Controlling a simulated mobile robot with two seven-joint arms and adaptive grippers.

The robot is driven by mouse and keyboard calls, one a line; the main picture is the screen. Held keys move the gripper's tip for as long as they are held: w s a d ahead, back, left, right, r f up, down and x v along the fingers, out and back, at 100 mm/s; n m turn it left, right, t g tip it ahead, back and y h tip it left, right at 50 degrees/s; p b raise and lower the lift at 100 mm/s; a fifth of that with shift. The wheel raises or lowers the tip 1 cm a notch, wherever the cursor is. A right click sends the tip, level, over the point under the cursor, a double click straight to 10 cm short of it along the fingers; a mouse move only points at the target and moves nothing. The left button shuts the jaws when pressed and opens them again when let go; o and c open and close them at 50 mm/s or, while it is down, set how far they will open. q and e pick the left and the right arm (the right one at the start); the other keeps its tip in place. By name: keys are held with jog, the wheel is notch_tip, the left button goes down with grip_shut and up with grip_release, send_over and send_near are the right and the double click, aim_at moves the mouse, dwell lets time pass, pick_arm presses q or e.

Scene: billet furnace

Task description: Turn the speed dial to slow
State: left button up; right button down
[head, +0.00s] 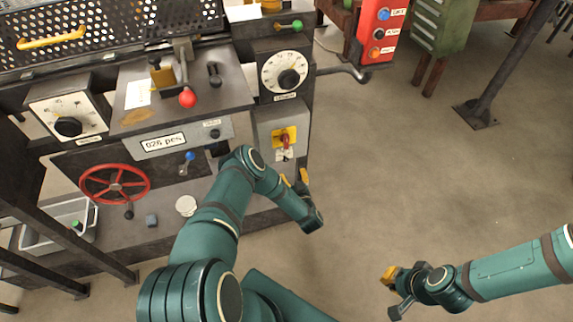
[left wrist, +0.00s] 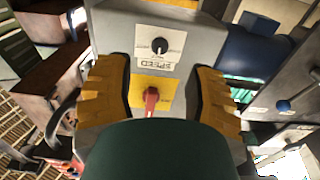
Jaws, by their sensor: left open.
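The speed dial (left wrist: 159,46) is a small black knob on a white plate, with a SPEED label (left wrist: 155,65) upside down in the left wrist view. A red switch lever (left wrist: 152,98) on a yellow plate is beside it. The red switch also shows in the head view (head: 285,139), with the dial's white plate (head: 283,155) just below. My left gripper (left wrist: 163,88) is open, its yellow fingers apart on both sides of the switch, touching neither knob nor lever as far as I see. My right gripper (head: 393,290) hangs over the floor, away from the panel.
Above the box is a white round dial (head: 283,77) with a black knob. A red-knobbed lever (head: 187,97), a blue-tipped lever (head: 189,157) and a red handwheel (head: 114,184) are to the left. A red button post (head: 378,32) stands behind.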

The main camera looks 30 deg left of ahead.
aim_at(286, 161)
pick_arm(q)
jog(key=b+x, duration=0.1)
jog(key=x, duration=0.5)
jog(key=shift+w+a, duration=0.15)
jog(key=shift+a, duration=0.05)
grip_shut()
